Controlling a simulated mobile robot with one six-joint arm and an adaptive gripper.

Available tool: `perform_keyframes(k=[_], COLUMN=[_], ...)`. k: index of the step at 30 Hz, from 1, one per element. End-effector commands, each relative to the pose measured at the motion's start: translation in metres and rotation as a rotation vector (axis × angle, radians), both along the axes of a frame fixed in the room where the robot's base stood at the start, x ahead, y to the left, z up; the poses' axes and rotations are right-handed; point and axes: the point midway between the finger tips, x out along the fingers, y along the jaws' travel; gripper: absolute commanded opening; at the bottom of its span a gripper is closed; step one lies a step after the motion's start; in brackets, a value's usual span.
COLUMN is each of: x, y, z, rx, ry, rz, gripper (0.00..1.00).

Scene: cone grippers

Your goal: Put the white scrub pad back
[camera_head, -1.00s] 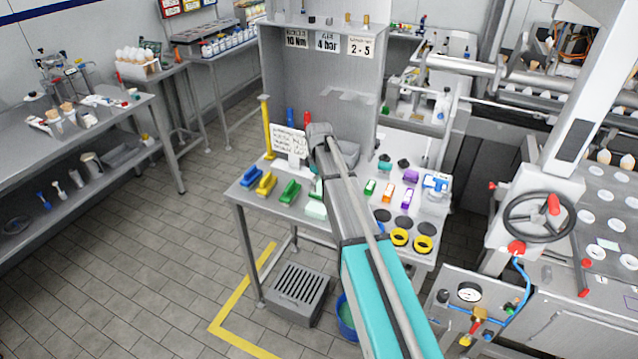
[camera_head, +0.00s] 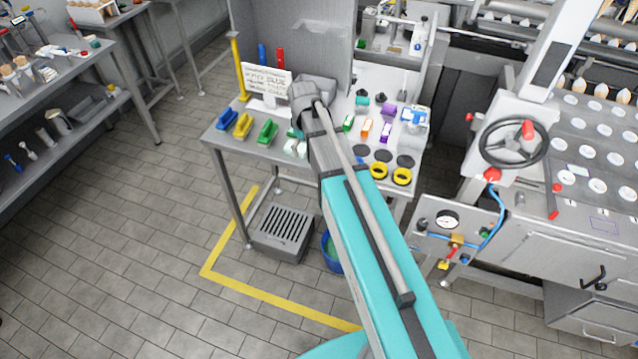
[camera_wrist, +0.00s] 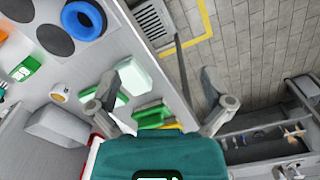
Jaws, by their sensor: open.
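Two pale pads lie at the table's front edge in the camera_head view, partly beside my arm; I take the white scrub pad (camera_head: 291,147) to be among them. In the camera_head view my gripper is hidden behind my arm.
Blue (camera_head: 227,117), yellow (camera_head: 242,125) and green (camera_head: 267,131) holders line the table's left front. A sign (camera_head: 266,80) stands behind. Dark discs and yellow rings (camera_head: 402,176) lie at right. A grey grated box (camera_head: 283,228) and a blue bucket (camera_head: 331,250) stand on the floor.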

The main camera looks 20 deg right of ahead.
Motion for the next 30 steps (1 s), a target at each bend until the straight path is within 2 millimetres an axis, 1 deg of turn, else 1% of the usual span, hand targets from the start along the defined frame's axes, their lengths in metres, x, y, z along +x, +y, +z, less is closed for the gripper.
perform_keyframes(k=[1,3,6,9,12,15,17,30], x=[-0.033,-0.061,-0.098,-0.127,-0.146,-0.156,-0.159,-0.158], y=[0.000,0.001,0.001,0.001,0.001,0.001,0.001,0.001], z=[0.000,0.000,0.000,0.000,0.000,0.000,0.000,0.000], rx=[0.000,0.000,-0.001,-0.001,-0.001,-0.001,-0.001,-0.001], ry=[0.000,0.000,-0.001,-0.001,-0.001,0.000,0.000,0.000], rz=[-0.059,-0.152,-0.276,-0.380,-0.455,-0.501,-0.514,-0.519], gripper=[1.00,1.00,1.00,1.00,1.00,1.00,1.00,1.00])
